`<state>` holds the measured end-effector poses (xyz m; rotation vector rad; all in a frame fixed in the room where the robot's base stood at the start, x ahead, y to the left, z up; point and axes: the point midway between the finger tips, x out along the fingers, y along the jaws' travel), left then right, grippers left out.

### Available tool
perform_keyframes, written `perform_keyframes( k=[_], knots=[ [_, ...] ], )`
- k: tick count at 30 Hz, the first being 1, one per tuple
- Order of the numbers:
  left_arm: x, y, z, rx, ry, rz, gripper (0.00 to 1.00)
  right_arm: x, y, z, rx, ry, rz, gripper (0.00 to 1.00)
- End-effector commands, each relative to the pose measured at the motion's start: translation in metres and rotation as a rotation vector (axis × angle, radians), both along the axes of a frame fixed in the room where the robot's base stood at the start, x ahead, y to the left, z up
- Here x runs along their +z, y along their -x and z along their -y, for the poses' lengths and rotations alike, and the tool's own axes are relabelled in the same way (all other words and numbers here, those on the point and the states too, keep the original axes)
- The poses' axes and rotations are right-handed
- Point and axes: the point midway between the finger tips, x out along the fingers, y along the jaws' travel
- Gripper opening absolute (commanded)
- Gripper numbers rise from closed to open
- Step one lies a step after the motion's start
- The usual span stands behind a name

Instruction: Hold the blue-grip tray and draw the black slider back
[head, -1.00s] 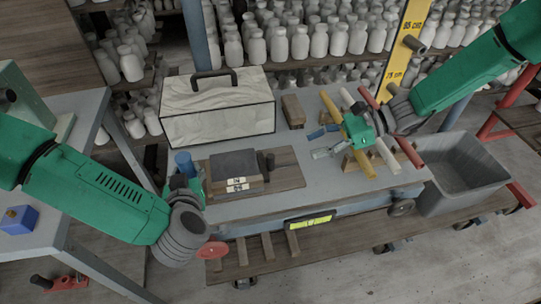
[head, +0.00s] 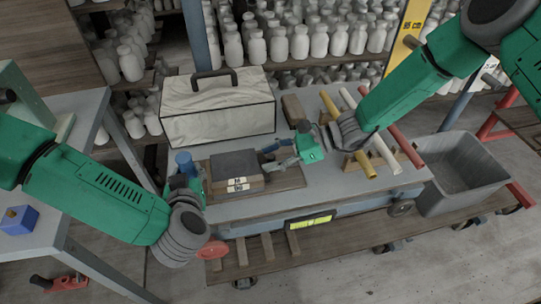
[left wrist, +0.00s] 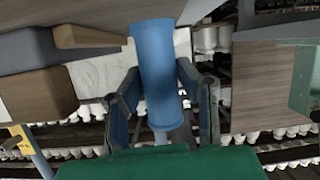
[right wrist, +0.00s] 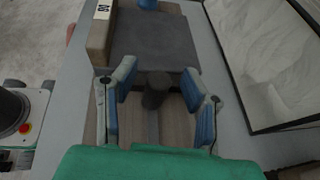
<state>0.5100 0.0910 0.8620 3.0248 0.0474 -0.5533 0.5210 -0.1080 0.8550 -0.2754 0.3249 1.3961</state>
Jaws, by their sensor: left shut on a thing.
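The blue grip (head: 184,161) stands at the left end of the wooden tray (head: 241,186), which carries a dark slab on top. My left gripper (head: 184,180) is shut on the blue grip; the left wrist view shows the upright blue cylinder (left wrist: 157,75) between its fingers. The black slider (right wrist: 155,88) is a short dark knob at the tray's right end. My right gripper (head: 270,157) is open over it, and in the right wrist view the knob lies between the spread fingers, with gaps on both sides. In the head view the gripper largely hides the knob.
A pale case with a dark handle (head: 218,105) stands behind the tray. Coloured rods on wooden rests (head: 385,152) lie to the right, below my right forearm. A grey bin (head: 462,170) stands beside the bench. Shelves of white bottles (head: 300,42) fill the back.

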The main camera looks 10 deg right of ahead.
Motion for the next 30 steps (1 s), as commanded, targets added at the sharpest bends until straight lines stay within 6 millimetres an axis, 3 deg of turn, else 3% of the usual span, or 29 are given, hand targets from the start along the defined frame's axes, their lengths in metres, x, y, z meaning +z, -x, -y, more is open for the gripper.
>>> perform_keyframes(
  k=[4,7,14,21,30],
  knots=[
    [-0.003,0.001,-0.001,0.002,-0.003,-0.006,0.0,0.0,0.0,0.0,0.0,0.0,0.0,0.36],
    [-0.003,0.001,-0.001,0.002,-0.003,-0.006,0.0,0.0,0.0,0.0,0.0,0.0,0.0,0.01],
    [-0.003,0.001,-0.002,0.002,-0.003,-0.006,0.0,0.0,-0.001,0.005,-0.002,0.0,0.001,0.0],
    [-0.003,0.001,-0.002,0.002,-0.004,-0.006,0.0,0.0,-0.001,0.042,-0.004,0.001,0.001,0.0],
    [-0.003,0.001,-0.004,0.007,-0.005,-0.005,0.0,0.0,-0.001,0.046,-0.004,0.004,0.001,0.0]
  ],
)
